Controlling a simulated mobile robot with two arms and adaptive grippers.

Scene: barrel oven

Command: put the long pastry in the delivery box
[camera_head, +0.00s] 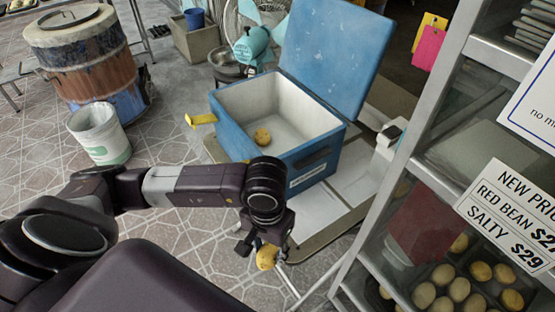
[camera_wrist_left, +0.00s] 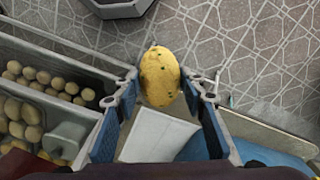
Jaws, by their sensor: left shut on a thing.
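The long pastry (camera_wrist_left: 160,78) is a golden oval with dark specks. In the left wrist view it sits between the two fingers of my left gripper (camera_wrist_left: 162,92), which is shut on it. In the head view the left gripper (camera_head: 264,240) points down, with the pastry (camera_head: 266,257) under it, mostly hidden by the fingers. The delivery box (camera_head: 228,129) is blue with a pale inside, and its lid (camera_head: 335,50) stands open. The gripper is in front of the box, outside it. A small pastry (camera_head: 262,136) lies inside. My right gripper is not in view.
A metal rack (camera_head: 425,130) with trays of round pastries (camera_head: 459,289) stands at the right. A barrel oven (camera_head: 95,62) and a white bucket (camera_head: 99,133) stand at the left. A teal fan (camera_head: 254,46) is behind the box. Tiled floor lies open at left.

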